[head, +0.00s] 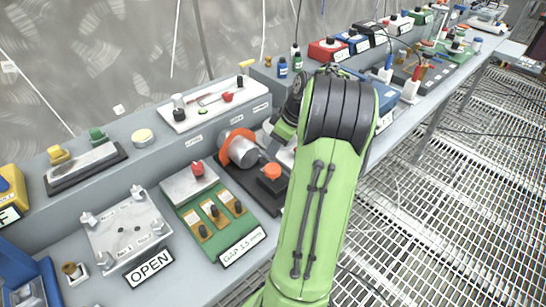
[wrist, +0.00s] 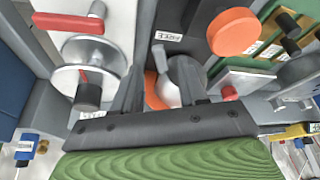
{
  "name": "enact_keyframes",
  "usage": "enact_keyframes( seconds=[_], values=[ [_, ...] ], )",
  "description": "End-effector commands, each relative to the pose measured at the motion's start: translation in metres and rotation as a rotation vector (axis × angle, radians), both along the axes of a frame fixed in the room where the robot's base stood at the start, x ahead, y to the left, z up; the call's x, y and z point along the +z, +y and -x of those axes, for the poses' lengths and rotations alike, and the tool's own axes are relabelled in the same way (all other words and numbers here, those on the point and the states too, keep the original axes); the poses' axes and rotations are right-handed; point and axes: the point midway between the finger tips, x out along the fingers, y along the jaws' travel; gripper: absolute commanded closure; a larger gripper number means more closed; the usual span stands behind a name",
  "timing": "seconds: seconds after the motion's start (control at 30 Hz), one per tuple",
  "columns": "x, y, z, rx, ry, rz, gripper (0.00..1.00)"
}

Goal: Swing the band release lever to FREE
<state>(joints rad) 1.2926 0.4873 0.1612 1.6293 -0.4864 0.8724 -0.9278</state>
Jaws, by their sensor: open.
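The band unit stands mid-bench in the head view: an orange band (head: 233,137) around a grey metal cylinder (head: 243,153) on a dark base. An orange round knob (head: 272,171) stands beside it; it shows large in the wrist view (wrist: 233,31). In the wrist view a grey lever-like piece (wrist: 160,58) stands between my fingers, close to a small white label (wrist: 168,36) whose inverted text I cannot read surely. Part of the orange band (wrist: 151,90) shows beneath. My gripper (wrist: 160,70) is open, with a finger on each side; contact cannot be told. My arm hides part of this area in the head view.
A white panel with a red handle (wrist: 72,23) and a black-topped round part (wrist: 88,95) lie left in the wrist view. A green board (head: 218,217) marked GAP and a metal plate (head: 127,230) above an OPEN sign are left of my arm. The bench is crowded.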

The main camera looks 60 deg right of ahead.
Motion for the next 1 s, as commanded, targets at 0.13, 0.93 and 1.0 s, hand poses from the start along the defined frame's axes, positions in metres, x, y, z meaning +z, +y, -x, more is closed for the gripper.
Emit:
enact_keyframes(
  seconds=[0.13,0.93,1.0],
  values=[
    [-0.025,0.002,-0.009,0.0,0.0,-0.001,0.57],
    [-0.03,0.003,-0.013,-0.014,0.001,0.001,1.0],
    [-0.03,0.006,-0.013,-0.069,0.002,0.001,1.0]
  ],
)
